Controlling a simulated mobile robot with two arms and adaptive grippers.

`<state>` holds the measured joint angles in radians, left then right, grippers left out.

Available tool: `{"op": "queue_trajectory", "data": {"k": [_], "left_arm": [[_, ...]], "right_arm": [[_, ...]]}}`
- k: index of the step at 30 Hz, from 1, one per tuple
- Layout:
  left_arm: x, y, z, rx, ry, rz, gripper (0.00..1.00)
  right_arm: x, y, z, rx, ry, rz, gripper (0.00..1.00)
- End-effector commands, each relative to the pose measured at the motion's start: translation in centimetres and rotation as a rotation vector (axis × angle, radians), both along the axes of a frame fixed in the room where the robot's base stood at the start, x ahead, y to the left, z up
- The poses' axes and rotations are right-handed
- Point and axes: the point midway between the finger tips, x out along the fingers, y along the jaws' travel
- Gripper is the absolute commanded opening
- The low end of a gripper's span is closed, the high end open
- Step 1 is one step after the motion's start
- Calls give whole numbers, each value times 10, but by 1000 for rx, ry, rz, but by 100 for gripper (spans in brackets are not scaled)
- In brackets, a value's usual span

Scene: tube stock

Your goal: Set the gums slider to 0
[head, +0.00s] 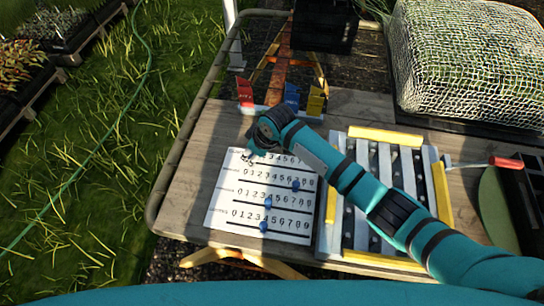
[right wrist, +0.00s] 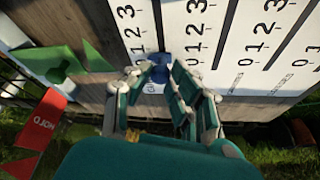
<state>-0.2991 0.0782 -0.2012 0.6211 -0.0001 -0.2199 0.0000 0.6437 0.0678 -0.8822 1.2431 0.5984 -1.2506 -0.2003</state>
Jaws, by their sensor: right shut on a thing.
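The white board (head: 225,212) lies on the wooden table with several numbered rows, each with a slider. My right gripper (head: 250,157) is over the left end of the top row and hides part of its label, which I cannot read. In the right wrist view my right gripper (right wrist: 160,82) is shut on a blue slider (right wrist: 154,74), beside the 0 end of the outermost row. Other blue sliders sit on the second row (head: 295,185), the third row (head: 268,203) and the bottom row (head: 263,226). My left gripper is not in view.
A tray with metal rails and yellow edges (head: 330,240) stands right of the board. Red (head: 245,93), blue (head: 291,96) and yellow (head: 315,101) pieces stand behind it. A netted crate (head: 465,60) is at back right. Grass lies left of the table.

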Motion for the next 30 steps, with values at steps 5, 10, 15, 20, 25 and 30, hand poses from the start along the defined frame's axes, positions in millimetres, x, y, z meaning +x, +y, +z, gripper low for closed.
{"op": "queue_trajectory", "data": {"k": [5,10,15,20,25,30], "left_arm": [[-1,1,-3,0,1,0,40],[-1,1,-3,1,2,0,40],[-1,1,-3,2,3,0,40],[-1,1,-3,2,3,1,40],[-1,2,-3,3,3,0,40],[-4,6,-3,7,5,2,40]], "right_arm": [[3,14,1,2,-2,0,0],[4,16,1,5,-2,0,0],[4,17,2,6,-3,1,0],[3,17,2,6,-3,1,37],[3,16,1,4,-1,0,44],[3,15,2,2,-1,0,44]]}}
